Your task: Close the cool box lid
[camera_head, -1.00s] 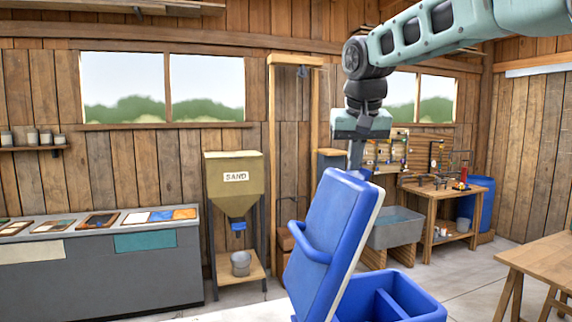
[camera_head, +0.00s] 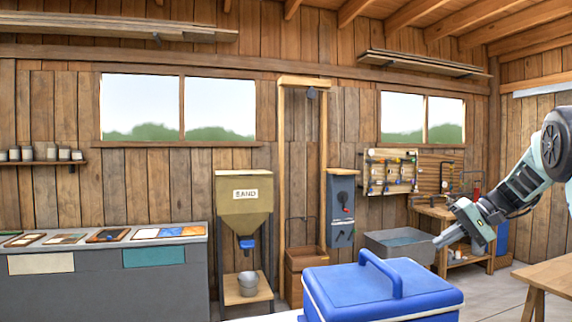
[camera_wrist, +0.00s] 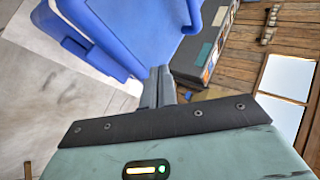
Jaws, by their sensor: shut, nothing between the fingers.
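The blue cool box (camera_head: 385,312) stands at the bottom centre of the head view, cut off by the picture's lower edge. Its blue lid (camera_head: 345,284) lies flat over the body, with a white rim along its edge and a raised blue handle on top. No opening into the box shows in the head view. My gripper (camera_head: 438,242) is up and to the right of the lid, apart from it, shut and empty. In the wrist view, my shut fingers (camera_wrist: 162,86) show at the centre, with the blue cool box (camera_wrist: 140,30) behind them at the upper left.
A sand hopper (camera_head: 244,206) with a bucket stands behind to the left, beside a grey counter (camera_head: 100,280). A grey sink (camera_head: 395,247) and a workbench (camera_head: 436,212) stand behind. A wooden table (camera_head: 548,275) is at the right. Floor shows between box and table.

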